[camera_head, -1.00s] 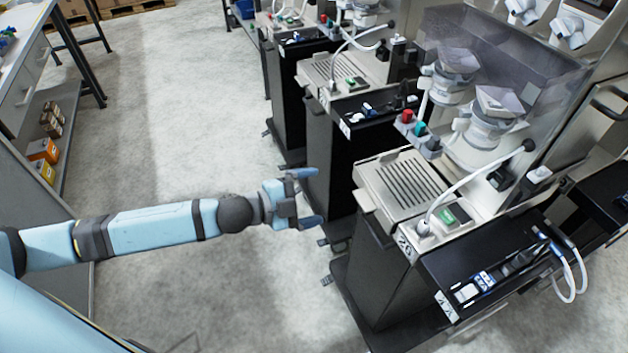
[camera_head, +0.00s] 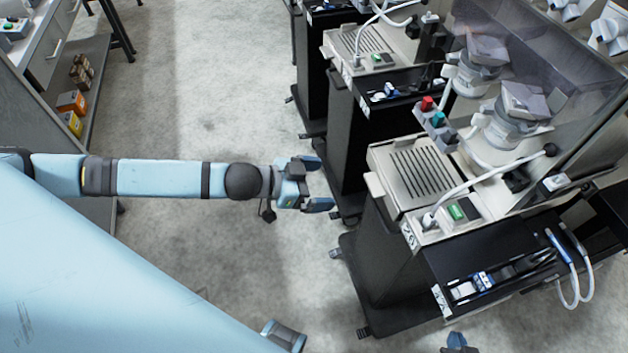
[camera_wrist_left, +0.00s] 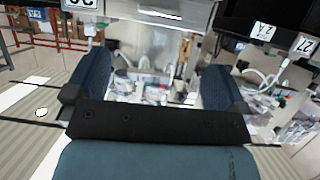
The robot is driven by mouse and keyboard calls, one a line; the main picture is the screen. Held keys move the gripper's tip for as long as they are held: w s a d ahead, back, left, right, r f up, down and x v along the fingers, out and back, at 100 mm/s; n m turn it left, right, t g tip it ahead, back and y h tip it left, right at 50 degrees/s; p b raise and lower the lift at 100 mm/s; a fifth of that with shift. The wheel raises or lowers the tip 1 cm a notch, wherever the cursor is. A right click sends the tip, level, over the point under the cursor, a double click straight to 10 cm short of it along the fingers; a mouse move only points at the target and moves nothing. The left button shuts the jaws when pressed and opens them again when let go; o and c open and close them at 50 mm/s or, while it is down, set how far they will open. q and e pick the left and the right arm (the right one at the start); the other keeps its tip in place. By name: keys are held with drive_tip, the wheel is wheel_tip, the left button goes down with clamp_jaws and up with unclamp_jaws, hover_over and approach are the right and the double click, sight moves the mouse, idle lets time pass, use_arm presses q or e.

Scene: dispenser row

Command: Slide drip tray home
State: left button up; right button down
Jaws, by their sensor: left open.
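The drip tray (camera_head: 418,177) is a pale, dark-slotted tray on top of the nearest dispenser (camera_head: 385,270), with a small front lip (camera_head: 374,185). I cannot tell from here how far it sits in. My left gripper (camera_head: 318,184) is open and empty, left of the tray's front and apart from it, with its fingers pointing at the dispenser. In the left wrist view its two fingers (camera_wrist_left: 155,82) are spread with nothing held between them. A small blue part at the bottom edge seems to be my right gripper (camera_head: 460,344); its jaws are mostly cut off.
A hose (camera_head: 490,174) arches beside the tray, next to a green-lit switch (camera_head: 456,212). A black shelf (camera_head: 490,265) with small items stands to the right. More dispensers (camera_head: 362,48) stand behind. The floor (camera_head: 215,90) left of the row is clear.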

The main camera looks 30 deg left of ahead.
use_arm(q)
drive_tip(key=x, duration=1.3)
drive_tip(key=shift+p, duration=0.4)
drive_tip(key=shift+c, duration=0.2)
drive_tip(key=c, duration=1.1)
drive_tip(key=o, duration=1.1)
drive_tip(key=shift+o, duration=0.2)
drive_tip(key=b, duration=0.1)
approach(369, 185)
drive_tip(key=v, duration=0.4)
drive_tip(key=shift+a, duration=0.15)
